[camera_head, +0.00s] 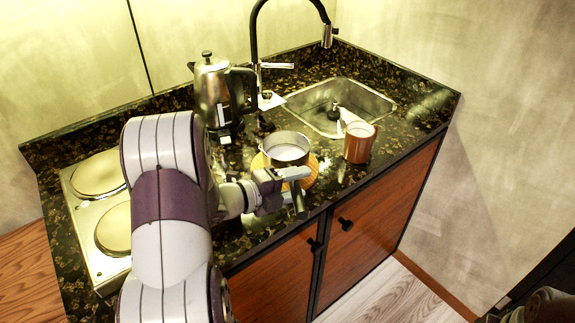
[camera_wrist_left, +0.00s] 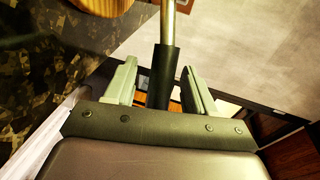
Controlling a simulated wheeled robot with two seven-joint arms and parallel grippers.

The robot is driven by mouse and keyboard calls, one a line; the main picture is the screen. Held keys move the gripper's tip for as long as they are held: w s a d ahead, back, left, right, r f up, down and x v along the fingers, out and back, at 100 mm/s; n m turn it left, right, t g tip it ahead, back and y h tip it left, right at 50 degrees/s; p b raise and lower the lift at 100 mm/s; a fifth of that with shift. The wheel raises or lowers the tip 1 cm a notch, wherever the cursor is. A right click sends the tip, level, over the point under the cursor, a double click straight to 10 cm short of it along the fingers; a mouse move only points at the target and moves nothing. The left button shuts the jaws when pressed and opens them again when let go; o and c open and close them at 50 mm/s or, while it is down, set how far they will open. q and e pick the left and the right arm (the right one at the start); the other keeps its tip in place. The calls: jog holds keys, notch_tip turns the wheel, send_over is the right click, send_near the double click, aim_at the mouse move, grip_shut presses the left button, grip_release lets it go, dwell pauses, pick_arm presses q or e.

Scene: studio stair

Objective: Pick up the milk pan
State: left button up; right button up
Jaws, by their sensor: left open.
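The milk pan (camera_head: 287,148) is a small metal pan with a pale inside, standing upright on a round wooden board (camera_head: 310,180) on the counter. Its handle points toward the counter's front edge. My left gripper (camera_head: 286,183) is at the handle, in front of the pan. In the left wrist view, the open left gripper (camera_wrist_left: 160,80) has its two fingers on either side of the handle's dark grip (camera_wrist_left: 164,75), with a gap visible on each side. The metal part of the handle runs up out of that view. My right gripper does not show.
An orange-brown cup (camera_head: 360,143) stands right of the pan, near the sink (camera_head: 340,105). A metal kettle (camera_head: 213,92) stands behind left, and a black tap (camera_head: 257,45) behind. A two-plate hob (camera_head: 80,205) is at left. Cabinet doors (camera_head: 375,215) lie below the counter edge.

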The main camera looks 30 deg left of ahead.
pick_arm(q)
jog(key=shift+x, duration=0.85)
jog(key=shift+a, duration=0.1)
jog(key=shift+c, duration=0.7)
grip_shut()
jog(key=shift+r, duration=0.1)
